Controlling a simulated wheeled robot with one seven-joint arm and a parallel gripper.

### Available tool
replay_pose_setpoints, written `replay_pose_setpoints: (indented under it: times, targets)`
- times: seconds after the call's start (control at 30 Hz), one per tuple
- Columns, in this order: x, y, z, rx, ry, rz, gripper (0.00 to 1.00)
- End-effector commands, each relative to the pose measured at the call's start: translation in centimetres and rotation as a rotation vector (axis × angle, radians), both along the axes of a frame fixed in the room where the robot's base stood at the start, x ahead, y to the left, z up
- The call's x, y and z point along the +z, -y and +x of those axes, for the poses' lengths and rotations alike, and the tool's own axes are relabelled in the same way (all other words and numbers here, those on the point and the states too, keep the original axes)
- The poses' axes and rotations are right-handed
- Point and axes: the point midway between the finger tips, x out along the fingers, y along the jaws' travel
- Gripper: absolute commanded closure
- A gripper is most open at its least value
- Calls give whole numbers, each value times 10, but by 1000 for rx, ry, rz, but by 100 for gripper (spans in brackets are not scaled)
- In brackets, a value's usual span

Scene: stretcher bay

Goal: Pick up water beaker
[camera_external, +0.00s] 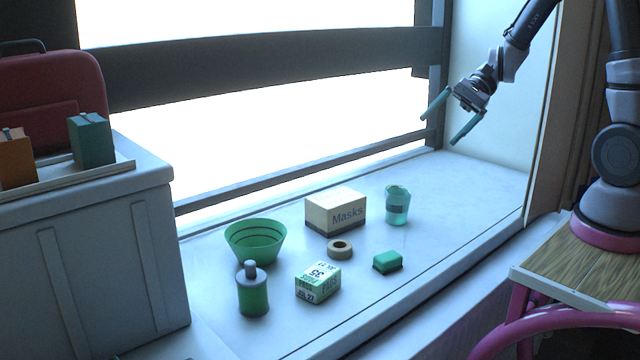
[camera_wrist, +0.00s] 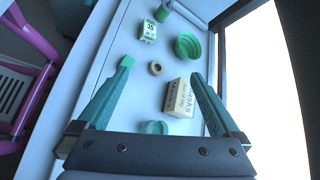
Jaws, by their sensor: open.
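The water beaker (camera_external: 397,205) is a translucent teal-green cup with a darker band. It stands upright on the pale window ledge, to the right of the masks box. In the wrist view the beaker (camera_wrist: 155,128) shows low between the fingers, partly hidden by the gripper body. My gripper (camera_external: 452,124) is open and empty, with two teal fingers spread. It hangs above the ledge, up and to the right of the beaker, not touching it. In the wrist view the fingers (camera_wrist: 161,82) stand wide apart.
The masks box (camera_external: 335,212) stands close left of the beaker. The window frame runs behind; the ledge's right end is clear.

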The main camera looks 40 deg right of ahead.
Motion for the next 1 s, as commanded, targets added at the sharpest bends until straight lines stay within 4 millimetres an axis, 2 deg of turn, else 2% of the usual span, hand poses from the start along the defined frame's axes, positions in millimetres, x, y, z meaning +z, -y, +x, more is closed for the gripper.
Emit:
replay_pose_setpoints:
  times: [0.03, 0.17, 0.3, 0.5, 0.6, 0.77, 1.0]
  targets:
    - [-18, 2, 12, -56, -52, 52, 0]
    - [-57, 12, 45, -222, -153, 180, 0]
    - [-110, 31, 75, -420, -250, 292, 0]
    - [-187, 66, 98, -683, -343, 386, 0]
    - [-213, 80, 102, -771, -366, 406, 0]
    - [-233, 88, 106, -834, -379, 417, 0]
    - [-249, 66, 128, -836, -380, 418, 0]
